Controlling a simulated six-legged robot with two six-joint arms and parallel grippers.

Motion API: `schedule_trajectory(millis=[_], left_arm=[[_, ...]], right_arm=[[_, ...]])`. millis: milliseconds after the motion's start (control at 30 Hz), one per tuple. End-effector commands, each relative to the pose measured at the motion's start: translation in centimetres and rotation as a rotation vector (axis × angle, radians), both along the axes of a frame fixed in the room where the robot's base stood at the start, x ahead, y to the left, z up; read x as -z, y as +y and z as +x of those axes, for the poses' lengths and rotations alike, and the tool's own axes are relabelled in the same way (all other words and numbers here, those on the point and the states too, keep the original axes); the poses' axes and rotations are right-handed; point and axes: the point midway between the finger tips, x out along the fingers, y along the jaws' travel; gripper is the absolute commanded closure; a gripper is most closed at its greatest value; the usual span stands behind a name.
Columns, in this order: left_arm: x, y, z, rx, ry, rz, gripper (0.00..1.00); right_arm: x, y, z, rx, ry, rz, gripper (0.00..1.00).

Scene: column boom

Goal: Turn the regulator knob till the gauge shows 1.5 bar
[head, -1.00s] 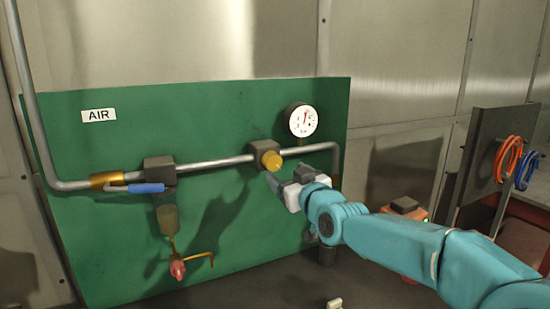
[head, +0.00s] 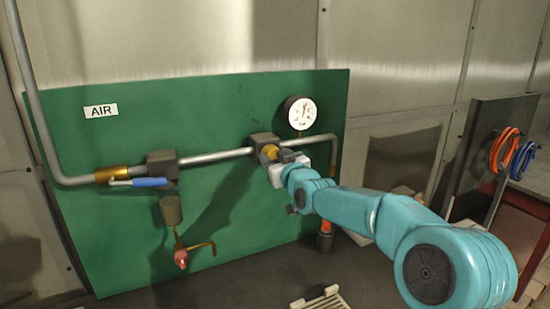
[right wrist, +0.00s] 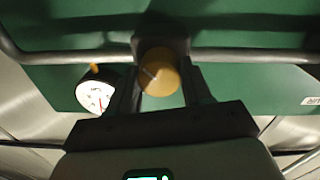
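The yellow regulator knob (head: 269,153) sits on a dark block on the pipe. It shows face-on in the right wrist view (right wrist: 160,76), with a pale mark on its face. My right gripper (head: 278,157) is at the knob, partly covering it in the head view. In the right wrist view its fingers (right wrist: 160,92) stand on both sides of the knob, with a narrow gap visible, so it looks open around it. The round white gauge (head: 300,113) is right of the knob; its needle points roughly upward, numbers too small to read. My left gripper is not in view.
A blue-handled valve (head: 148,182) and a red-tipped fitting (head: 181,259) are left on the green panel (head: 110,240). A pale slatted object (head: 322,300) lies on the floor below.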

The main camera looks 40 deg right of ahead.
Motion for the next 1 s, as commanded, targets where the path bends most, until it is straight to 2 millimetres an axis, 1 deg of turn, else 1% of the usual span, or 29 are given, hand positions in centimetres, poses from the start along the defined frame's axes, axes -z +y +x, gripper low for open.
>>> schedule_trajectory(millis=[267, 467, 700, 1000], left_arm=[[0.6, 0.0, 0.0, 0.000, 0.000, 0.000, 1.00], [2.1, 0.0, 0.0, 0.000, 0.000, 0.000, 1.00], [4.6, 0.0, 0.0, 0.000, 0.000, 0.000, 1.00], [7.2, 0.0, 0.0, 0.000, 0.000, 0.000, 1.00]], right_arm=[[0.2, 0.0, 0.0, 0.000, 0.009, -0.030, 0.81], [0.4, 0.0, 0.0, 0.001, 0.037, -0.127, 0.81], [0.5, 0.0, 0.0, 0.001, 0.100, -0.326, 0.81], [0.5, 0.0, 0.0, 0.001, 0.186, -0.600, 0.81]])
